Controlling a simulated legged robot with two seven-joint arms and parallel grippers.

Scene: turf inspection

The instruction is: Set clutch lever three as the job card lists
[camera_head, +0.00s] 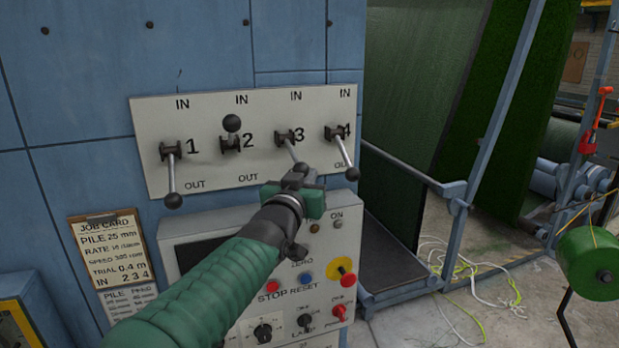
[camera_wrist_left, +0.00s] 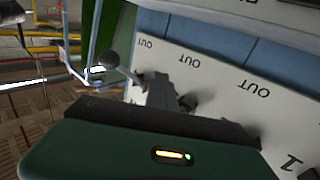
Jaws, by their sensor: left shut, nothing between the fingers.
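The pale lever panel (camera_head: 215,165) carries clutch levers numbered 1 to 4, with IN above and OUT below. Lever one (camera_head: 171,178) and lever four (camera_head: 343,150) hang down toward OUT. Lever two (camera_head: 231,132) has its knob up toward IN. The job card (camera_head: 110,250) reads IN 2 3 4. In the left wrist view, the fingers (camera_wrist_left: 160,92) sit near the OUT labels.
Below the levers is a control box (camera_head: 345,240) with stop, reset and other buttons and knobs. A blue frame (camera_head: 470,190) and green turf stand to the right. Loose cords (camera_head: 470,270) lie on the floor. A green reel (camera_head: 592,262) is at far right.

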